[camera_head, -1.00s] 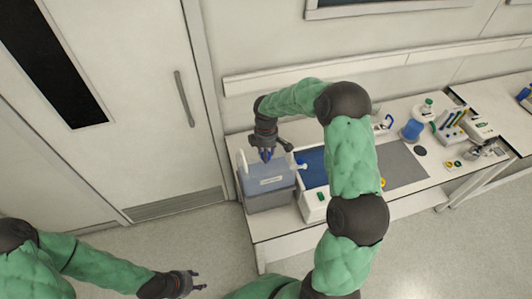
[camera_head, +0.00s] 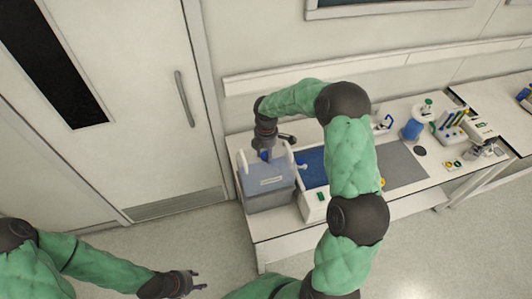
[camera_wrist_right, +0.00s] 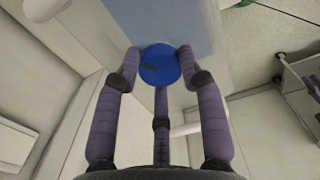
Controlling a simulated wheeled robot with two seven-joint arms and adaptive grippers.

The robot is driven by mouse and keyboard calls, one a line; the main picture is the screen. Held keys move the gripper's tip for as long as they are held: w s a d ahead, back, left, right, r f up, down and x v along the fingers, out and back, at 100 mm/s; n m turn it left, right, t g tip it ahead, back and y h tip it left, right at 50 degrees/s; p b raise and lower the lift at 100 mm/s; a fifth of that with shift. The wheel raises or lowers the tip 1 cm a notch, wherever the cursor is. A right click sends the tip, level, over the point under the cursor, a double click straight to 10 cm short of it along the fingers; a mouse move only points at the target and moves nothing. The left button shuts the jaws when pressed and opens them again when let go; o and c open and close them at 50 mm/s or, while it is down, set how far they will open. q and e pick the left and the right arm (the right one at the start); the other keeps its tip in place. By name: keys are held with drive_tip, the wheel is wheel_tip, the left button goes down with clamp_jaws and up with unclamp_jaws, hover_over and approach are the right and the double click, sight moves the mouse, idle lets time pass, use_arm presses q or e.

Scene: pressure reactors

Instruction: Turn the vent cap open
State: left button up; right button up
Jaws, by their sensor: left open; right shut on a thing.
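The vent cap (camera_wrist_right: 160,65) is a round blue knob with a dark mark on its top, seen in the right wrist view. My right gripper (camera_wrist_right: 160,72) has its three fingers closed around the cap's rim. In the head view my right gripper (camera_head: 265,153) reaches down onto the top of a grey-blue box-shaped vessel (camera_head: 268,184) with a pale label on its front; the cap is mostly hidden there. My left gripper (camera_head: 196,282) is open and empty, low over the floor, well away from the vessel.
The vessel stands at the left end of a long white bench (camera_head: 275,230). White handle-like uprights flank its top. A white box (camera_head: 313,206) with a green button is beside it. A blue container (camera_head: 411,129) and a tube rack (camera_head: 450,127) stand further right. A door (camera_head: 120,100) is at left.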

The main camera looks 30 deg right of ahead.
sight(266, 155)
drive_tip(key=o, duration=1.2)
drive_tip(key=shift+f, duration=0.1)
drive_tip(key=shift+c, duration=0.2)
wheel_tip(266, 155, up, 12)
